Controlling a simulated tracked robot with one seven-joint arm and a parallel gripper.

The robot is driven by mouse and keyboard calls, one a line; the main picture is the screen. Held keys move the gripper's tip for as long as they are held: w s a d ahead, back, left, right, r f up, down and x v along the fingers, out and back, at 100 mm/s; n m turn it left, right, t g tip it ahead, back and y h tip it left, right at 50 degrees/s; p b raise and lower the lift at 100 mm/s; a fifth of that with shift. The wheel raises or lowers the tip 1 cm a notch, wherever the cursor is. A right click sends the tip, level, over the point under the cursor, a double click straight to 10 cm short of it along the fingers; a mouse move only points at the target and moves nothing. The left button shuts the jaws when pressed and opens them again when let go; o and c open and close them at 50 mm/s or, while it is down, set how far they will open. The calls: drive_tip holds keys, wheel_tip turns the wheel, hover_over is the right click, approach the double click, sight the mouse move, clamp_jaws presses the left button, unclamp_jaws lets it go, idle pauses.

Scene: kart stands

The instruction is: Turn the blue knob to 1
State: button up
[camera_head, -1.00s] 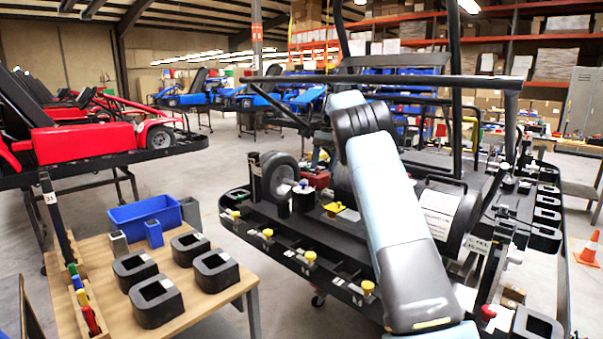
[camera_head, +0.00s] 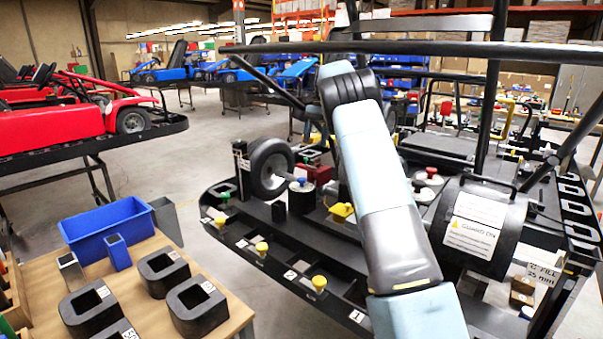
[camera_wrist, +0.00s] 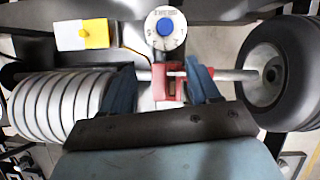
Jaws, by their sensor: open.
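The blue knob (camera_wrist: 164,26) is round and sits on a white dial (camera_wrist: 162,40) near the top centre of the wrist view. The dial's markings are too blurred to read, and I cannot tell the knob's setting. In the head view the blue knob (camera_head: 301,181) shows small, on top of a dark post left of my arm. My gripper (camera_wrist: 162,84) is open, with its two dark blue fingers apart. The knob is above the fingertips in the picture and not between them. In the head view my arm hides the gripper.
A red block (camera_wrist: 168,84) on a metal rod shows between the fingers, its contact with them unclear. A black wheel (camera_wrist: 290,72) is at right, a coil of pale rings (camera_wrist: 62,104) at left, a yellow knob (camera_wrist: 97,33) upper left. A blue bin (camera_head: 108,232) stands on the wooden table.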

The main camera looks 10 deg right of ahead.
sight(302, 178)
drive_tip(key=x, duration=0.4)
drive_tip(key=a+x, duration=0.1)
drive_tip(key=x, duration=0.3)
drive_tip(key=a+x, duration=0.1)
drive_tip(key=x, duration=0.3)
drive_tip(key=shift+r, duration=0.15)
drive_tip(key=shift+s+f, duration=0.1)
drive_tip(key=shift+f, duration=0.5)
drive_tip(key=shift+a, duration=0.1)
drive_tip(key=c, duration=1)
